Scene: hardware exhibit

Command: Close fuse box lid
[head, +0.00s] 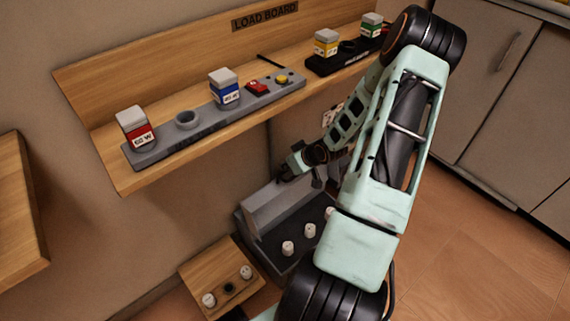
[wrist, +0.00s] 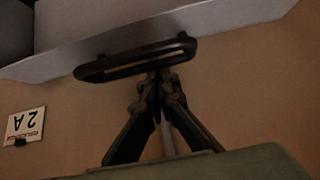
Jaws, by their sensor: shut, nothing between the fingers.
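The grey fuse box (head: 262,243) stands low beneath the wall shelf, with white fuses (head: 287,248) in its dark inside. Its lid (head: 280,205) is raised and tilted at the back, so the inside shows. In the wrist view a pale panel edge, apparently the lid (wrist: 200,25), crosses the top, with a dark loop handle (wrist: 135,60) below it. My gripper (wrist: 158,76) is shut and empty, its fingertips right at the handle; I cannot tell whether they touch it. In the head view my gripper (head: 290,174) is at the lid's upper edge, its tips partly hidden.
Above is the wooden load board shelf (head: 125,180), with coloured blocks and a grey strip (head: 185,130). A small wooden board with white fuses (head: 208,299) sits left of the box. A "2 A" label (wrist: 25,124) is on the wall. Floor is free at right.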

